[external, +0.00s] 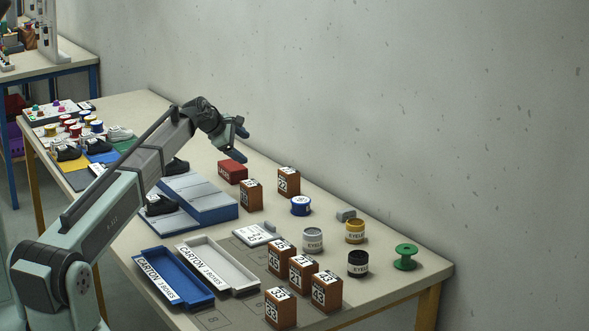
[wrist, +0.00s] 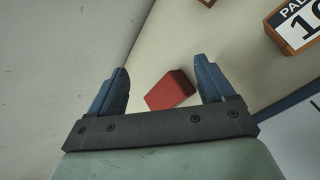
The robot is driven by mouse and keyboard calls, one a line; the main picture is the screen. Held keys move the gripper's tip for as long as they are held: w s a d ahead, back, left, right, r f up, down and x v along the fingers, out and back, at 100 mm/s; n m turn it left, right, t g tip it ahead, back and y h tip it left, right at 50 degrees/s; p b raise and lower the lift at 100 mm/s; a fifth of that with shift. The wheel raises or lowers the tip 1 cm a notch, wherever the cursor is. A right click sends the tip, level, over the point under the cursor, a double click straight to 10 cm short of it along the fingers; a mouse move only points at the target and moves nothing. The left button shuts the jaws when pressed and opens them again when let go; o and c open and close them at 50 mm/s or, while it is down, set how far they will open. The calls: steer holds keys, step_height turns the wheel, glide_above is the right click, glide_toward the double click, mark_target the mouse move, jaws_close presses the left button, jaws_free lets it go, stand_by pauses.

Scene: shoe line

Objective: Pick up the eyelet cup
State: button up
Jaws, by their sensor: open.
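Three cups with eyelet labels stand upright on the right part of the table in the external view: a grey cup (external: 312,240), a yellow cup (external: 355,231) and a black cup (external: 358,264). My gripper (external: 238,141) is open and empty, raised above the far side of the table, well to the left of the cups. In the wrist view my gripper (wrist: 161,75) has its two blue fingers spread, with a red block (wrist: 170,90) showing below and between them. No eyelet cup shows in the wrist view.
The red block (external: 232,172) and several brown boxes (external: 251,195) stand between my gripper and the cups. A blue-and-white tin (external: 301,206), grey piece (external: 346,215) and green spool (external: 405,256) are near the cups. Blue (external: 186,296) and white (external: 232,283) carton trays lie in front.

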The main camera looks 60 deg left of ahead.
steer(key=w+d+m+g+h, duration=0.2)
steer(key=d+m+g, duration=0.3)
steer(key=d, duration=1.7)
step_height(320, 180, up, 4)
steer(key=f+m+g, duration=0.1)
steer(key=m+g, duration=0.3)
steer(key=m, duration=0.1)
glide_above(313, 231)
steer(key=shift+y, duration=0.4)
steer(key=f, duration=0.7)
steer(key=shift+s+a+f, duration=0.25)
steer(key=shift+f, duration=0.15)
steer(key=shift+w+d+f, duration=0.1)
steer(key=shift+d+f, duration=0.05)
steer(key=shift+f, duration=1.15)
steer(key=shift+w+d+f, duration=0.1)
steer(key=shift+f, duration=1.2)
steer(key=c, duration=1.2)
